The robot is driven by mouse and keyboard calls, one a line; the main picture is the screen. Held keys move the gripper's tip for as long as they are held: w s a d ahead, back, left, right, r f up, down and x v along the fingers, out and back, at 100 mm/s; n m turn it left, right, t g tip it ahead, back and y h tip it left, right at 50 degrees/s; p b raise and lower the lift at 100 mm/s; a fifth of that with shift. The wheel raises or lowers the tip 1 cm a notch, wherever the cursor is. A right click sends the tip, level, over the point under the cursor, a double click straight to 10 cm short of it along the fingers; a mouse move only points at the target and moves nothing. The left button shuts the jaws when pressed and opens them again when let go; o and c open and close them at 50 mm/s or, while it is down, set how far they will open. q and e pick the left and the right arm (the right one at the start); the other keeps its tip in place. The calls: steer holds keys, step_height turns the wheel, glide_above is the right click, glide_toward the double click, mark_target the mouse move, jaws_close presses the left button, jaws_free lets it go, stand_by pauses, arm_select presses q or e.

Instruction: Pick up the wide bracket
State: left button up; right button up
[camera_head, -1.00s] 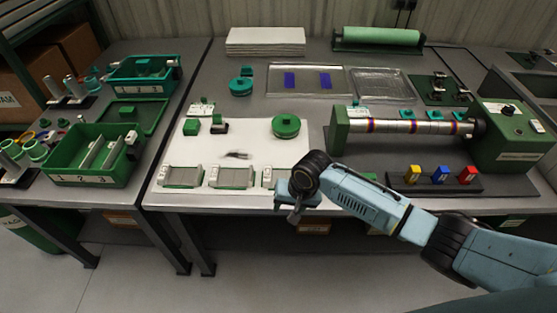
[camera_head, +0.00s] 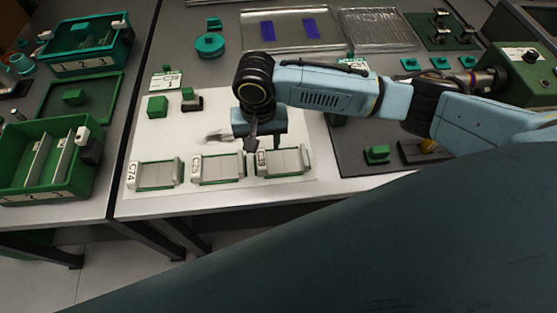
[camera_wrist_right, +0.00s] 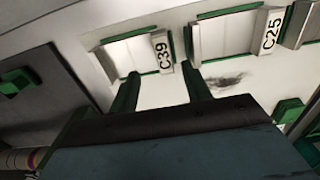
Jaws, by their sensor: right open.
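Three grey brackets with green bases lie in a row along the front of a white mat (camera_head: 170,140). Their labels read C74 (camera_head: 157,176), C25 (camera_head: 220,169) and C39 (camera_head: 284,162). I cannot tell for certain which is the wide one. My right gripper (camera_head: 252,142) hangs over the mat, just behind C25 and C39. In the right wrist view its two green fingers (camera_wrist_right: 160,82) are apart and empty, with C39 (camera_wrist_right: 135,52) beyond them and C25 (camera_wrist_right: 236,36) further right. My left gripper is not in view.
Green blocks (camera_head: 157,107) stand at the mat's back left. A green divided bin (camera_head: 45,160) and a green tray (camera_head: 85,98) are on the left table. A dark board (camera_head: 350,150) lies right of the mat. My forearm hides part of the bench behind.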

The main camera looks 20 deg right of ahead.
mark_target(262, 159)
step_height(262, 159, down, 2)
steer(key=shift+f+b, duration=0.15)
steer(key=shift+b, duration=0.2)
step_height(262, 159, down, 4)
steer(key=shift+w+a+r+b, duration=0.15)
steer(key=shift+r+b, duration=0.05)
steer(key=shift+b, duration=0.45)
steer(key=shift+f, duration=0.2)
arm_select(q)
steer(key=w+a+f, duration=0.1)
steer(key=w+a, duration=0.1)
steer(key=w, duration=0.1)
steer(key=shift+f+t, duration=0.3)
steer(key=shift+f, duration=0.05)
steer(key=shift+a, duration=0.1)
arm_select(e)
steer(key=shift+c, duration=0.2)
jaws_close()
